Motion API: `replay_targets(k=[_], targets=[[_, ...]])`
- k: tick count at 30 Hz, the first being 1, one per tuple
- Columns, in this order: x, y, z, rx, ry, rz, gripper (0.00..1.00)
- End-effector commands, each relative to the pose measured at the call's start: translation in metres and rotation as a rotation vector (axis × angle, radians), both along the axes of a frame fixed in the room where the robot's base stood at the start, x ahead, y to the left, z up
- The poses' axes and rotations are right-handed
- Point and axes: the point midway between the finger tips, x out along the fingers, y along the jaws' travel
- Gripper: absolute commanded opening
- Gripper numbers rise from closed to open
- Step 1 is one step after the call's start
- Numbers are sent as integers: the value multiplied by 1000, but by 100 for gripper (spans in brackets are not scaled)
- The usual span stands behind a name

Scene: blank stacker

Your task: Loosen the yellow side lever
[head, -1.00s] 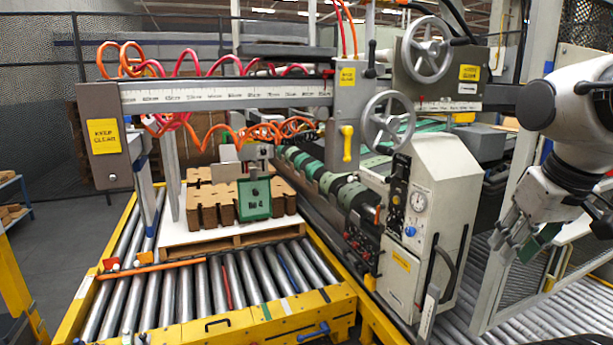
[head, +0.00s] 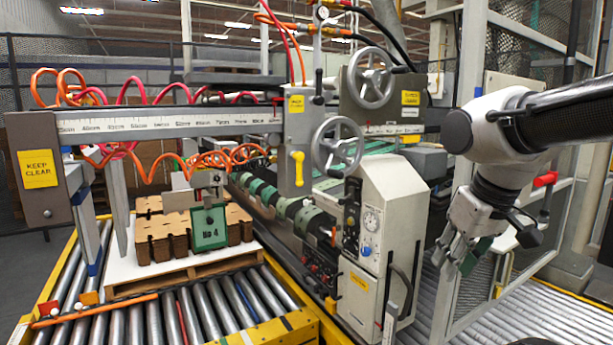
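The yellow side lever (head: 297,168) hangs upright, handle down, on the front of the grey carriage block (head: 297,130) on the ruled beam. It sits left of the lower grey handwheel (head: 338,146). My gripper (head: 452,262) is at the right, lower than the lever and well apart from it, beyond the white control cabinet in the picture. Its fingers point down with a gap between them, and nothing shows held. Nothing covers the lever.
The white control cabinet (head: 388,215) with gauge and knobs stands between lever and gripper in the picture. A mesh guard post (head: 470,60) is near my arm. Cardboard blanks (head: 160,240) lie on a pallet on the left rollers. Coiled orange hoses (head: 225,157) hang under the beam.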

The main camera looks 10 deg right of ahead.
Motion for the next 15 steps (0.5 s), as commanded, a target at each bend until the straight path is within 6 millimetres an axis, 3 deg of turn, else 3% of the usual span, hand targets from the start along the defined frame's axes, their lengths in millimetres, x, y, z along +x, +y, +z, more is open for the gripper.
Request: replay_targets(k=[5, 8, 11, 15], targets=[[14, 14, -34, -10, 164, 67, 24], [45, 27, -57, -20, 180, 113, 24], [96, 45, -81, -21, 100, 158, 24], [178, 80, -104, 0, -121, 219, 24]])
